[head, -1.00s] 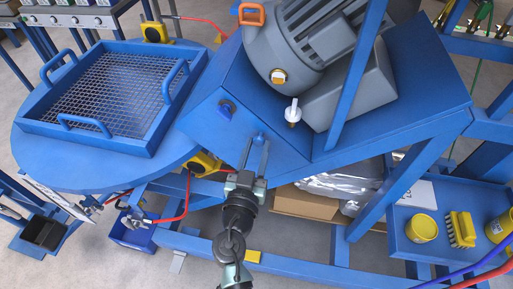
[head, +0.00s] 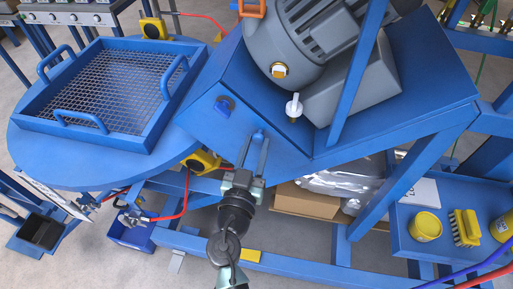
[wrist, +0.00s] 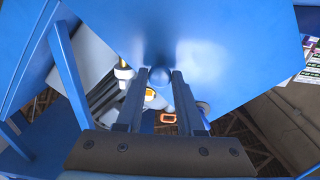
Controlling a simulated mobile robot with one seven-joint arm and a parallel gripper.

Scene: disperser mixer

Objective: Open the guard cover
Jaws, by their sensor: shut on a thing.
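The guard cover appears to be the blue sloped panel (head: 205,125) on the front of the blue machine housing. A small round blue knob (head: 258,134) sticks out of it. My gripper (head: 255,150) reaches up to the panel from below, with its two long fingers on either side of the knob. In the wrist view the knob (wrist: 160,77) sits between the fingertips, against the blue panel (wrist: 215,45). The fingers are shut on the knob and partly hide it. I see no clear gap along the panel's edges.
A grey motor (head: 310,50) and a white-topped knob (head: 293,108) sit on the housing. Left is a round blue table (head: 60,170) with a mesh tray (head: 85,137). Blue frame beams (head: 400,180) and a shelf with yellow items (head: 426,226) stand at right.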

